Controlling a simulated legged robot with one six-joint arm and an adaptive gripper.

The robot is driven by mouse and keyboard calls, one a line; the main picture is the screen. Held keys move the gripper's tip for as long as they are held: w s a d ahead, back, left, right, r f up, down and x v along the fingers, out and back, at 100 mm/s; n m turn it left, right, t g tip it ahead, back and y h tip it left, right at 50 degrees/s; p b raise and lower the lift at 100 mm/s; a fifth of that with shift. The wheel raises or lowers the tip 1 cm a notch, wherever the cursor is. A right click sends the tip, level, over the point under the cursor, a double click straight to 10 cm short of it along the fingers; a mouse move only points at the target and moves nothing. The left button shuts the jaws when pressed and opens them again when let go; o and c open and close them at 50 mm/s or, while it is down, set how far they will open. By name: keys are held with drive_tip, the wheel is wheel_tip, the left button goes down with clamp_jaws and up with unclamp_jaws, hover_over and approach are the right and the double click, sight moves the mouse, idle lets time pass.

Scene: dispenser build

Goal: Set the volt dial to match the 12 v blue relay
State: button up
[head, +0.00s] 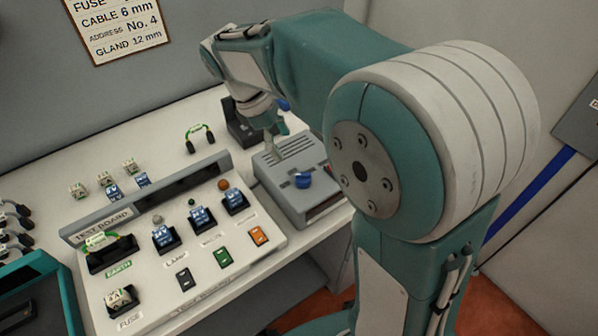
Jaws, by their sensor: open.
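My gripper (276,143) is open above the back of a grey box (275,192) on the bench, partly hidden by my own wrist. The box has a slotted top and a round blue knob (303,180) near its front, apart from my fingers. I cannot read any volt marks on it, so I cannot tell whether it is the volt dial. Blue relays stand in the test board's sockets: one on the left (165,238), one in the middle (202,217) and one on the right (235,201). Their labels are too small to read.
The test board (140,290) has black, green and orange switches and a green cable loop (100,241). Small blocks (105,179) stand behind it. A dark stand (243,125) is behind the grey box. A sign (118,22) hangs on the wall.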

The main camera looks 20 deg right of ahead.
sight(300, 174)
drive_tip(key=x, duration=1)
drive_tip(key=c, duration=1.1)
